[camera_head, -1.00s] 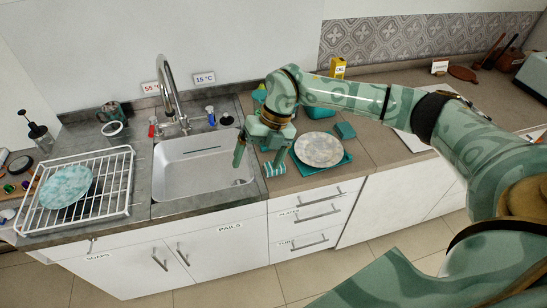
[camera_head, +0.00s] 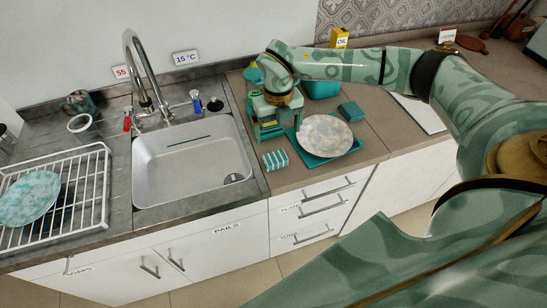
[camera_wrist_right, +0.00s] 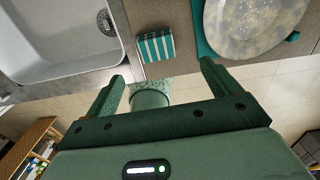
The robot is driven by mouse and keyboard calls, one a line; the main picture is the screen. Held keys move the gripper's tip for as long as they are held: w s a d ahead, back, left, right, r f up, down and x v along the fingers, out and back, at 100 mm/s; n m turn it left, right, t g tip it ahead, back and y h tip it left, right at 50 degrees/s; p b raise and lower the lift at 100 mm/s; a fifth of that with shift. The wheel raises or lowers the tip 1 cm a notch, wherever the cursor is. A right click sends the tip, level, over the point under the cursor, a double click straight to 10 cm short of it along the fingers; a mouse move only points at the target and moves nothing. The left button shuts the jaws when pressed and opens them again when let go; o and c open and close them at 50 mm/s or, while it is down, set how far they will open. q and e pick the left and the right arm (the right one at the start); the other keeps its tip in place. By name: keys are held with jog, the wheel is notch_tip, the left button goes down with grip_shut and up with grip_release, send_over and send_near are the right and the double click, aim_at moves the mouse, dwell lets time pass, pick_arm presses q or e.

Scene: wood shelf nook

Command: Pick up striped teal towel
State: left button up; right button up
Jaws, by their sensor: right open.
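The striped teal towel (camera_head: 275,159), teal with white stripes, lies folded on the brown counter between the sink and the plate. In the right wrist view the towel (camera_wrist_right: 156,47) lies beyond the fingertips, roughly between their lines. My right gripper (camera_head: 274,128) is behind the towel in the head view, apart from it. In the right wrist view my right gripper (camera_wrist_right: 163,72) is open, with no towel between its fingers. My left gripper is not in view.
A speckled plate (camera_head: 325,135) on a teal tray (camera_head: 318,159) stands right of the towel. The sink (camera_head: 190,160) is on the left, with a dish rack (camera_head: 98,190) beyond it. A teal block (camera_head: 351,111) and an oil box (camera_head: 339,38) stand further back.

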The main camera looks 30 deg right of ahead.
send_over(275, 157)
jog(key=f, duration=0.5)
jog(key=shift+w+d+f, duration=0.1)
jog(key=shift+w+d, duration=0.05)
jog(key=shift+d, duration=0.2)
jog(key=f, duration=0.3)
jog(key=f+b, duration=0.1)
jog(key=f, duration=0.1)
jog(key=shift+a, duration=0.35)
jog(key=c, duration=1.1)
